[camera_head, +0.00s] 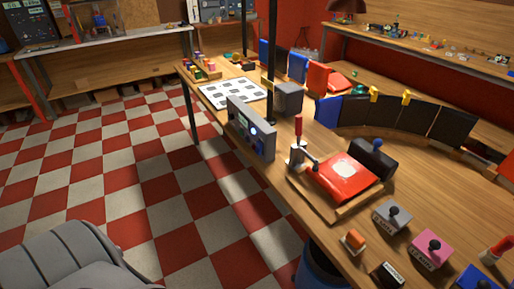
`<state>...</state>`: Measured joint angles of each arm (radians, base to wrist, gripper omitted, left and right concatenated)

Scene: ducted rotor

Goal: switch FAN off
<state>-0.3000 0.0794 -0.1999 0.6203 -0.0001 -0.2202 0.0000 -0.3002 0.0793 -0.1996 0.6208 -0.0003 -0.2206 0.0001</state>
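No label reading FAN is legible, so I cannot tell which control it marks. A grey panel box (250,128) with small lit parts stands at the near-left edge of the workbench. A small base with an orange block-like top (353,240) sits at the front edge. Beside it is a small black box (387,274) with pale lettering too small to read. A grey box (391,216) and a pink box (431,250) each carry a dark knob on top. Neither of my grippers is in view.
The wooden workbench (330,125) runs from back centre to front right. A lever press (300,152) and a red item on a wooden tray (350,178) stand on it. A dark post (272,50) rises at its edge. A grey seat (65,255) is lower left; checkered floor (150,170) is open.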

